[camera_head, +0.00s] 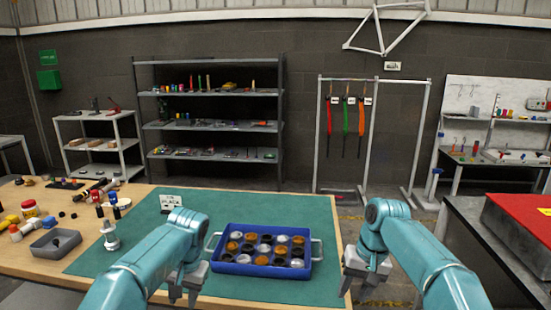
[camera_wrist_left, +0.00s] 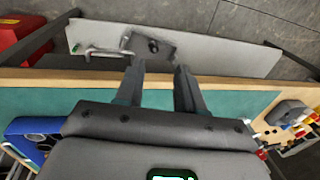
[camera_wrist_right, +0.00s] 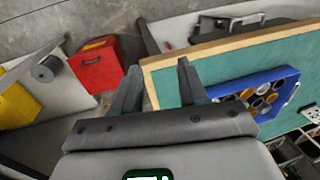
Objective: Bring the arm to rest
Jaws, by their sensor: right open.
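My left gripper (camera_head: 183,294) hangs fingers-down over the green mat, just left of the blue tray. In the left wrist view its two fingers (camera_wrist_left: 158,68) stand apart with nothing between them. My right gripper (camera_head: 358,290) hangs at the right edge of the table, right of the tray. In the right wrist view its fingers (camera_wrist_right: 158,68) are apart and empty. The blue tray (camera_head: 262,271) holds several round orange, white and dark pieces in rows. It also shows in the right wrist view (camera_wrist_right: 284,75).
The green mat (camera_head: 290,208) is clear behind the tray. A grey bin (camera_head: 50,249), jars and small parts crowd the table's left. A white plate with sockets (camera_head: 171,202) lies at the mat's back. A red-topped box (camera_head: 520,222) stands on the bench at right.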

